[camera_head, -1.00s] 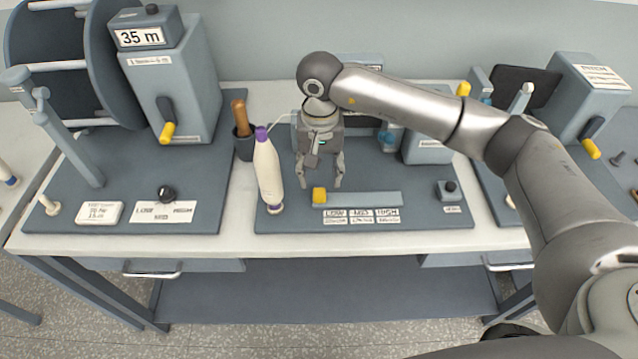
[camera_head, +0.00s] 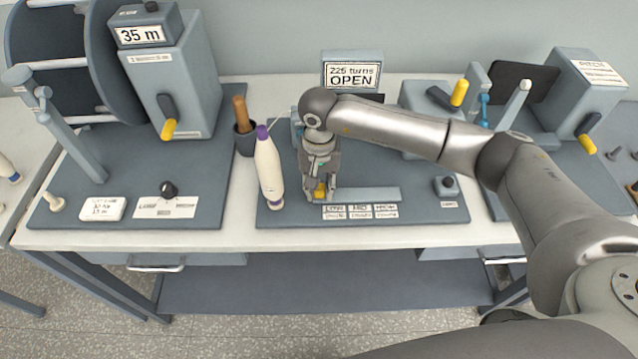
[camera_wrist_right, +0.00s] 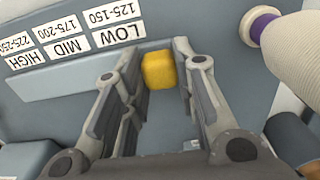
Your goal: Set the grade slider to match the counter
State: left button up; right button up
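The yellow slider knob (camera_head: 320,190) sits at the left, LOW end of the pale grade track (camera_head: 370,194). My right gripper (camera_head: 322,197) points down over it. In the right wrist view the knob (camera_wrist_right: 158,71) lies between the two open fingers, with a gap visible beside it. Labels below the track (camera_head: 360,212) read LOW 125-150, MID 175-200 and HIGH 225-250 in the right wrist view. The counter sign (camera_head: 351,75) at the back appears to read 225 turns, OPEN. My left gripper is not in view.
A white bobbin with purple ends (camera_head: 268,168) stands close left of my right gripper. Behind it is a dark cup (camera_head: 245,140) with a wooden handle. A small box with a black button (camera_head: 446,186) sits right of the track. Cranked machines stand at both sides.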

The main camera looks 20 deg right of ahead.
aim_at(384, 193)
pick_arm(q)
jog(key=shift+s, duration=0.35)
pick_arm(e)
grip_shut()
jog(key=shift+s+d+f+b, duration=0.1)
jog(key=shift+s+d+b, duration=0.05)
jog(key=shift+d+b, duration=0.3)
jog(key=s+d+b, duration=0.1)
jog(key=d+b, duration=0.1)
jog(key=d, duration=0.2)
jog(key=s+d+b, duration=0.1)
jog(key=d+b, duration=0.1)
jog(key=d, duration=0.2)
jog(key=s+d+b, duration=0.1)
jog(key=d+b, duration=0.1)
jog(key=d, duration=0.3)
jog(key=shift+s, duration=0.35)
jog(key=shift+s+d+b, duration=0.15)
jog(key=shift+d+b, duration=0.2)
jog(key=shift+d, duration=0.1)
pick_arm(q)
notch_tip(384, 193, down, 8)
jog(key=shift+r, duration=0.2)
pick_arm(e)
jog(key=o, duration=0.7)
grip_release()
jog(key=shift+o, duration=0.2)
